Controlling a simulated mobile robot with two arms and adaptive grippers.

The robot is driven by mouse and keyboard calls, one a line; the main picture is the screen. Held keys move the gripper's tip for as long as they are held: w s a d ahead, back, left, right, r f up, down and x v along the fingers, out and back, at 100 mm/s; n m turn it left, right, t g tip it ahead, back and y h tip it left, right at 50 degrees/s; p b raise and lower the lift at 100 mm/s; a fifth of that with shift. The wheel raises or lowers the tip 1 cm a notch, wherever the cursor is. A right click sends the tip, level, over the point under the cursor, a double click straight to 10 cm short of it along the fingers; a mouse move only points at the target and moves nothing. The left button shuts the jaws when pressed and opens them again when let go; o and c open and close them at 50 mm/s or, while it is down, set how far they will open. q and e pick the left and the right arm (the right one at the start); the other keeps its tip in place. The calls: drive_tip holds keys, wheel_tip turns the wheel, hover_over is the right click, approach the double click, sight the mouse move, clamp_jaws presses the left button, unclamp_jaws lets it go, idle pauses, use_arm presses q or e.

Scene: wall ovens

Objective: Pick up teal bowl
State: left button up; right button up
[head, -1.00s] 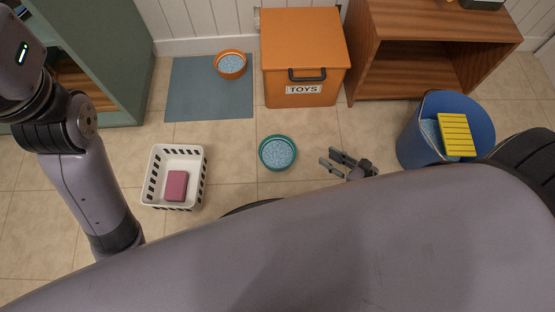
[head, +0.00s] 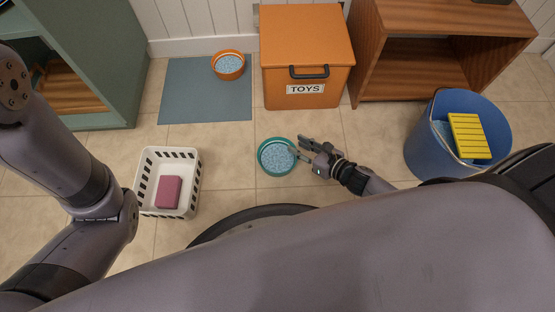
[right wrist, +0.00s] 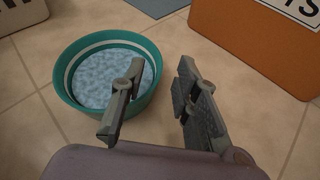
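The teal bowl (head: 264,167) stands upright on the tiled floor in the middle of the head view, full of light blue pellets. It also shows in the right wrist view (right wrist: 68,95). My right gripper (head: 299,147) is open and empty at the bowl's right side. In the right wrist view, one finger of the right gripper (right wrist: 160,72) overlaps the bowl's inside and the other is right of the bowl, with the right rim seen between them. I cannot tell if a finger touches the bowl. My left arm is at the left, its gripper out of view.
A white basket (head: 148,192) holding a pink block (head: 168,192) stands left of the bowl. Behind are an orange bowl (head: 229,72) on a blue mat (head: 190,98) and an orange toy box (head: 306,50). A blue bucket (head: 425,148) with a yellow slatted piece (head: 468,136) stands right.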

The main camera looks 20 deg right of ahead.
sight(291, 144)
drive_tip(key=b+x, duration=0.1)
drive_tip(key=x, duration=0.1)
drive_tip(key=b+x, duration=0.1)
drive_tip(key=x, duration=0.1)
drive_tip(key=shift+s+a+f, duration=0.1)
drive_tip(key=shift+s+f, duration=0.15)
drive_tip(key=shift+f, duration=0.15)
drive_tip(key=shift+c, duration=0.3)
clamp_jaws()
